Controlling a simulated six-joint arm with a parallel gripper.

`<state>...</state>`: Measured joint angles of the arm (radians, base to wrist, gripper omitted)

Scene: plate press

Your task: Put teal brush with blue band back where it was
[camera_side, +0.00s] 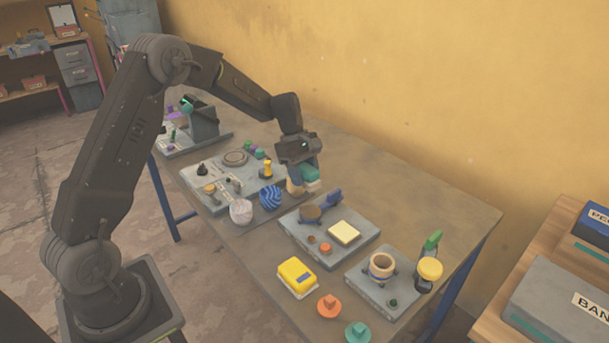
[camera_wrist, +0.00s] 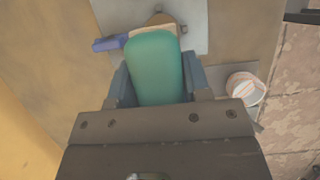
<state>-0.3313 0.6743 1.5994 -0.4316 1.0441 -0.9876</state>
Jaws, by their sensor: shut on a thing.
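My gripper (camera_side: 303,170) is shut on the teal brush (camera_side: 309,175), above the table between the rear plate and the middle plate. In the wrist view the brush's rounded teal body (camera_wrist: 157,62) lies between the two blue-grey fingers of my gripper (camera_wrist: 158,84). A pale tan part shows past its far end, and in the side view it points down. I cannot make out a blue band. The gripper and the viewing angle hide part of the brush.
The middle plate (camera_side: 362,240) bears a brown round part, a cream block and a blue piece (camera_side: 334,197).

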